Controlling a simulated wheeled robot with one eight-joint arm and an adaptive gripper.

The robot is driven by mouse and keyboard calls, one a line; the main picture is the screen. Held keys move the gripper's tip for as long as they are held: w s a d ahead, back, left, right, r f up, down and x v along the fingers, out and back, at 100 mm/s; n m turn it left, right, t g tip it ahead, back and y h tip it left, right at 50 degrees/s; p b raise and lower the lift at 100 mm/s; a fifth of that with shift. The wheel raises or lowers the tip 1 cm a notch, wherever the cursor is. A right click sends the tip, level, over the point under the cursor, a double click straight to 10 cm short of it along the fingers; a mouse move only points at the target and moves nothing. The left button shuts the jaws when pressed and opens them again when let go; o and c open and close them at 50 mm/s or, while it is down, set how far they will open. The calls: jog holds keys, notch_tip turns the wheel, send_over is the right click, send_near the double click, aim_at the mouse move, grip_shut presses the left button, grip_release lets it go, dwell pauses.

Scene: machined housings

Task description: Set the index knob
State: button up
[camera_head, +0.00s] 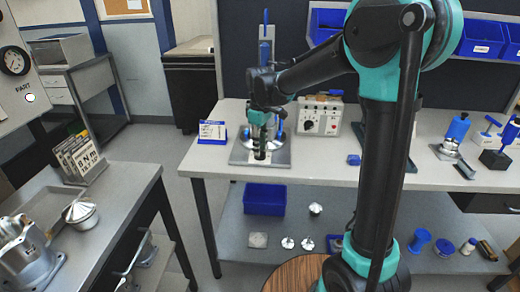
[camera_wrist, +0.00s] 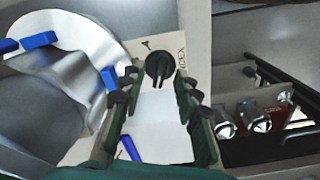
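The index knob (camera_wrist: 158,66) is black with a pale pointer mark. It sits on a light panel (camera_wrist: 158,24) lettered INDEX in the wrist view, the mark pointing roughly downward. My gripper (camera_wrist: 158,88) is open and empty, its green fingers with black pads to the left and right of the knob in the picture. I cannot tell how far the fingertips are above it. In the head view my gripper (camera_head: 260,148) points down over a metal fixture plate (camera_head: 280,158) on the bench; the knob cannot be made out there.
A round metal housing (camera_wrist: 62,75) with blue clamps (camera_wrist: 38,40) lies close left of the fingers. Metal fittings (camera_wrist: 255,118) show at right. On the bench (camera_head: 325,172) stand a control box (camera_head: 320,117) and a blue-framed card (camera_head: 212,132). A blue bin (camera_head: 265,197) sits on the lower shelf.

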notch_tip(320, 180, up, 11)
jog(key=shift+f, duration=0.2)
dwell(0.4)
